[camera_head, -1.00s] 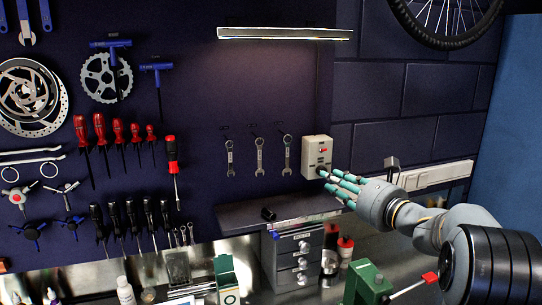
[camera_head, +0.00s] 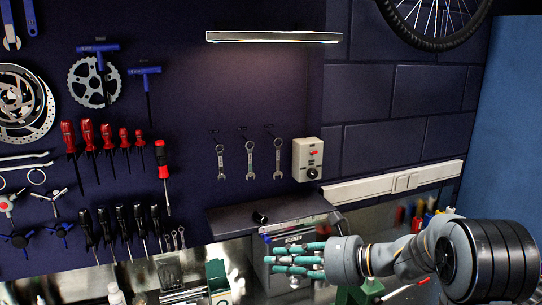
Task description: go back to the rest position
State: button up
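The board lamp (camera_head: 274,37) is a long bar at the top of the dark tool board. Its lower edge is bright, and a faint warm glow shows on the board below it. A pale switch box (camera_head: 307,159) with a small red switch (camera_head: 313,153) and a black round knob (camera_head: 312,173) is mounted at the board's right edge. My gripper (camera_head: 270,259), with teal fingers, is below and left of the box, clear of it, in front of the small drawer cabinet. Its fingers point left and hold nothing visible. Their opening is unclear.
Several wrenches (camera_head: 250,160) hang left of the box. A shelf (camera_head: 230,221) with a small black item (camera_head: 260,217) is below. A white power strip (camera_head: 385,186) runs along the wall to the right. The wall between lamp and box is clear.

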jog(key=s+a+f+n+g, duration=0.1)
jog(key=s+f+g, duration=0.1)
jog(key=s, duration=0.3)
jog(key=shift+s+f+g+p, duration=0.3)
jog(key=shift+f+p, duration=0.05)
jog(key=shift+f, duration=0.2)
dwell(1.0)
dwell(0.5)
